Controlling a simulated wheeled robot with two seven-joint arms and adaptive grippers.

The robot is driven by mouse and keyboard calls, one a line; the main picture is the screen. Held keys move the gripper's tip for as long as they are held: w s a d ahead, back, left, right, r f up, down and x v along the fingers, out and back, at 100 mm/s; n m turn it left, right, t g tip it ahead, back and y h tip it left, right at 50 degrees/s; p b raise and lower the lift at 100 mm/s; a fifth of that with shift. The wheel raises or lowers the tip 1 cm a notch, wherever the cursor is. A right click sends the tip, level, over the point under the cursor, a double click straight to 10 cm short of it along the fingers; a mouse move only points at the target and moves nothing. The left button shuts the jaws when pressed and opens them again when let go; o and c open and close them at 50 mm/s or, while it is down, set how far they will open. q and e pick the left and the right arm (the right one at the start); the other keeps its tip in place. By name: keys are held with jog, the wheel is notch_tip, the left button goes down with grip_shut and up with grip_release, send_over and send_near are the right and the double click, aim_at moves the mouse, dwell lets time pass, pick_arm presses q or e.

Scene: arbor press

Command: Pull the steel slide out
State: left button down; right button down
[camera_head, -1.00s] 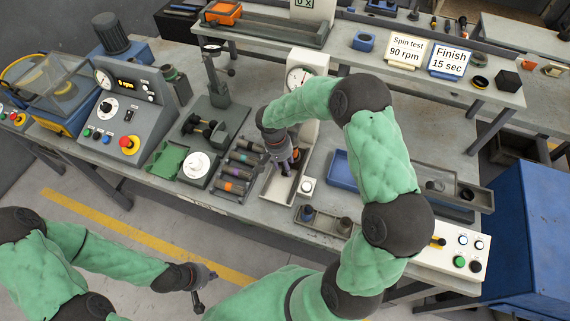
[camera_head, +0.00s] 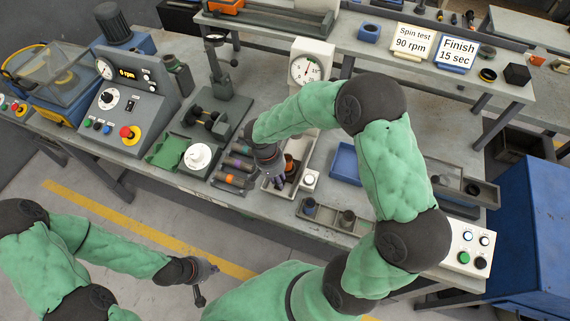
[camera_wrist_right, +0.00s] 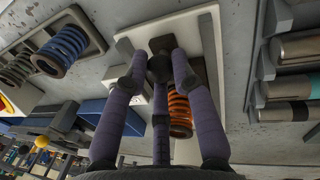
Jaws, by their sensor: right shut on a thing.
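My right gripper (camera_head: 275,180) reaches down over the front of the pale press base (camera_head: 304,172). It is also seen in the right wrist view (camera_wrist_right: 160,66), where its fingers close on a dark block (camera_wrist_right: 162,45), which looks like the handle of the steel slide. An orange spring (camera_head: 289,165) sits right behind the fingers, over the base; it also shows in the wrist view (camera_wrist_right: 180,110). The slide's plate is mostly hidden by the fingers. The press with its dial (camera_head: 306,70) stands behind. My left gripper (camera_head: 200,297) hangs clear of the bench; its fingers are too small to judge.
A rack of coloured rollers (camera_head: 233,172) stands close left of my right gripper. A small white button box (camera_head: 310,179) sits close right, with a blue tray (camera_head: 345,162) beyond. A grey tray with springs (camera_head: 329,216) lies at the front edge.

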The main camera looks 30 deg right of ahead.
jog(key=s+a, duration=0.2)
jog(key=shift+a+r, duration=0.1)
jog(key=shift+a, duration=0.25)
jog(key=c, duration=1)
grip_release()
jog(key=r, duration=0.4)
jog(key=w+a+r, duration=0.1)
jog(key=r, duration=0.6)
jog(key=shift+w+a+r, duration=0.15)
jog(key=shift+a+r, duration=0.2)
